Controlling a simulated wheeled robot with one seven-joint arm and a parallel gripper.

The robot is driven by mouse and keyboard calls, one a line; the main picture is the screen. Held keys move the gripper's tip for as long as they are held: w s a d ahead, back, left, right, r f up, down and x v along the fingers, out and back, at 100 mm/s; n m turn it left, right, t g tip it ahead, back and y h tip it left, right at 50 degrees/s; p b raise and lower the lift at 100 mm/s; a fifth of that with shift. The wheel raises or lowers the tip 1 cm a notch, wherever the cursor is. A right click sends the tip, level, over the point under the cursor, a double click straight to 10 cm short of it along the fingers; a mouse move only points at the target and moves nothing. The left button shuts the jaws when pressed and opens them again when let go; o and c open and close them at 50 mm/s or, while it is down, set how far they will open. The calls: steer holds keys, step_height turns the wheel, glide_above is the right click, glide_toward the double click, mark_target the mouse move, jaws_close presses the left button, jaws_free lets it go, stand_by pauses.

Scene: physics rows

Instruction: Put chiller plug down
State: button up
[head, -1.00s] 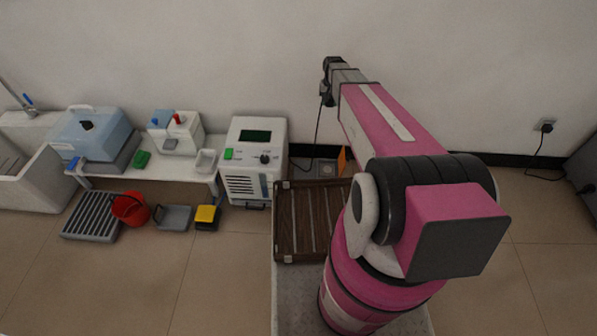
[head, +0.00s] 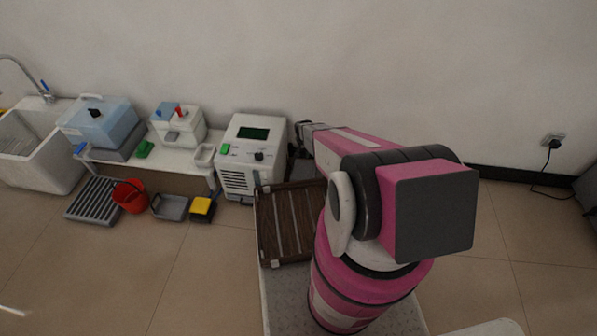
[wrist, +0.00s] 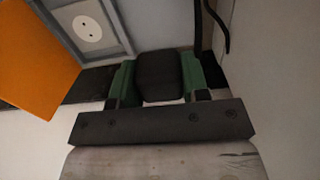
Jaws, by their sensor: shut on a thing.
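The chiller plug (wrist: 158,76) is a dark, rounded block in the wrist view. My gripper (wrist: 166,84) has green fingers shut on both sides of it. A black cable (wrist: 222,30) shows just right of the fingers. In the head view my gripper (head: 300,132) is small and dark, low by the wall at the right side of the white chiller (head: 240,172), and the plug cannot be made out there. A wall socket (wrist: 88,29) in a grey frame lies up and left of the plug in the wrist view, apart from it.
An orange flap (wrist: 36,55) stands left of the socket frame. A pale surface (wrist: 280,80) closes in on the right of the wrist view. A bench (head: 178,158) with lab boxes stands left of the chiller. A red bucket (head: 130,197) and trays are on the floor.

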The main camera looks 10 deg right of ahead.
mark_target(302, 170)
step_height(302, 170, down, 11)
steer(key=shift+a+r, duration=0.15)
steer(key=shift+r, duration=0.05)
stand_by(0.4)
steer(key=shift+f, duration=0.4)
steer(key=shift+f, duration=0.1)
steer(key=o, duration=1.2)
